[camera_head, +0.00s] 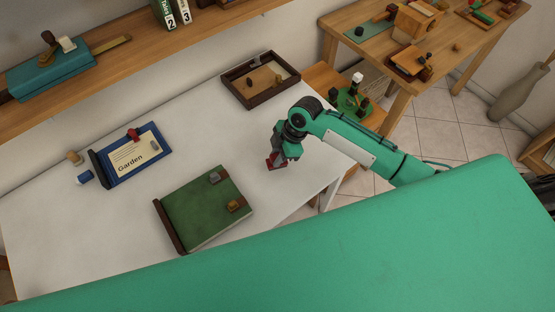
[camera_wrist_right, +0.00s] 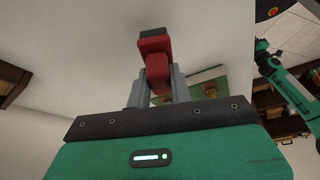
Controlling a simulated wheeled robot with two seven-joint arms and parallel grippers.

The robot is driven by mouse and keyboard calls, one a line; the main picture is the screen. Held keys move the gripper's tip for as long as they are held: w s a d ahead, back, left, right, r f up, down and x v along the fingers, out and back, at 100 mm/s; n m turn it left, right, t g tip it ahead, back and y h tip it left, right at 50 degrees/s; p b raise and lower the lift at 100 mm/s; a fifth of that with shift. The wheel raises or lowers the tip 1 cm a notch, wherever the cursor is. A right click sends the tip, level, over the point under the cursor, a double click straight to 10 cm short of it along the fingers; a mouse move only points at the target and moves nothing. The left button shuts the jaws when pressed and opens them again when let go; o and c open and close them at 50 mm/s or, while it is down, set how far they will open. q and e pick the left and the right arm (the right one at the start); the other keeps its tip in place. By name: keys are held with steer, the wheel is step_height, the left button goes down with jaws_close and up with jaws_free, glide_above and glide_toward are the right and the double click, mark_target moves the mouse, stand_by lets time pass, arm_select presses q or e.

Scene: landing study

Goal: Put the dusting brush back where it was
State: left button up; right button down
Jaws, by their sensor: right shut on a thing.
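My right gripper (camera_head: 277,158) is over the right part of the white table. It is shut on a small red piece with a dark end, which looks like the dusting brush (camera_head: 275,164). In the right wrist view the brush (camera_wrist_right: 155,46) sits between the two grey fingers (camera_wrist_right: 157,90), its dark end pointing away from the palm. Whether the brush touches the table is hard to tell. My left gripper is not in view.
The white table (camera_head: 100,230) holds a green book (camera_head: 200,210), a blue "Garden" clipboard (camera_head: 135,160) and a dark tray (camera_head: 262,80). A wooden shelf (camera_head: 130,50) runs behind. A wooden side table (camera_head: 385,50) stands at upper right. The table between book and tray is clear.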

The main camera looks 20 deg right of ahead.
step_height(320, 180, down, 4)
steer(key=shift+r+p, duration=0.1)
steer(key=shift+p, duration=0.2)
steer(key=shift+f, duration=0.2)
steer(key=c, duration=1.3)
jaws_free()
steer(key=shift+o, duration=0.2)
steer(key=shift+r, duration=0.1)
steer(key=b+v, duration=0.2)
steer(key=v, duration=1)
steer(key=shift+a, duration=0.1)
